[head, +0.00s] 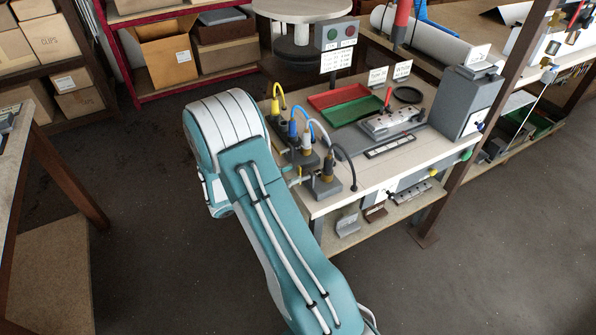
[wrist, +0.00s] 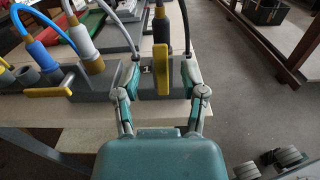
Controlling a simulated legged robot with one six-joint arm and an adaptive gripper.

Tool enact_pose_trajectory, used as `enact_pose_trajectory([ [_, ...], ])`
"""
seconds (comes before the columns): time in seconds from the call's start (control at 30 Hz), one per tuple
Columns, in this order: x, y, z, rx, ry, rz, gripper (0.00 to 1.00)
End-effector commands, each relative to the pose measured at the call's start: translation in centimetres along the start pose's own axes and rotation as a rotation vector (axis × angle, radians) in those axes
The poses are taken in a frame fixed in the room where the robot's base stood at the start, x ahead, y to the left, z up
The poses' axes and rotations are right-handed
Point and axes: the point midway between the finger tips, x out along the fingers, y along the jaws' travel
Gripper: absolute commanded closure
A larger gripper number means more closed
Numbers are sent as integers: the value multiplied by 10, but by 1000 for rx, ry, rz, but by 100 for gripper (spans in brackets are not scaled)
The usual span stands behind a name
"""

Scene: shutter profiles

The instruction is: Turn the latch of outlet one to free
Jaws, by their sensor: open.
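In the wrist view, a yellow latch (wrist: 161,72) stands upright on the front of the grey outlet block (wrist: 147,90) with the black plug (wrist: 161,28). My gripper (wrist: 161,82) is open, one finger either side of this latch; I cannot tell whether either touches it. The neighbouring outlet, with a white plug (wrist: 83,38), has its yellow latch (wrist: 50,92) lying sideways. In the head view the row of outlets, with the black-plug block (head: 322,188) nearest, stands at the bench's left edge; my arm hides the gripper there.
A blue plug (wrist: 40,55) and its hose stand further left. On the bench (head: 385,165) are a red tray (head: 337,95), a green tray (head: 354,111), a metal fixture (head: 392,123) and a grey box (head: 468,100). Open floor (head: 150,260) lies left of the bench.

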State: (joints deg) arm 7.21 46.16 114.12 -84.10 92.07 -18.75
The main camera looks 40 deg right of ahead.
Motion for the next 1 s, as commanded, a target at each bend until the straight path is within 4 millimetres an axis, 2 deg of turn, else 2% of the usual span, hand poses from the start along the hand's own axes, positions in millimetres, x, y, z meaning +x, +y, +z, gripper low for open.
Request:
enact_pose_trajectory([
  [0.03,-13,1,0,1,0,5,46],
  [0.2,-49,1,-1,0,0,5,46],
  [0.4,-82,1,-1,-1,0,3,46],
  [0.6,-93,1,-1,-1,1,1,46],
  [1.0,-93,1,-1,-1,0,0,46],
])
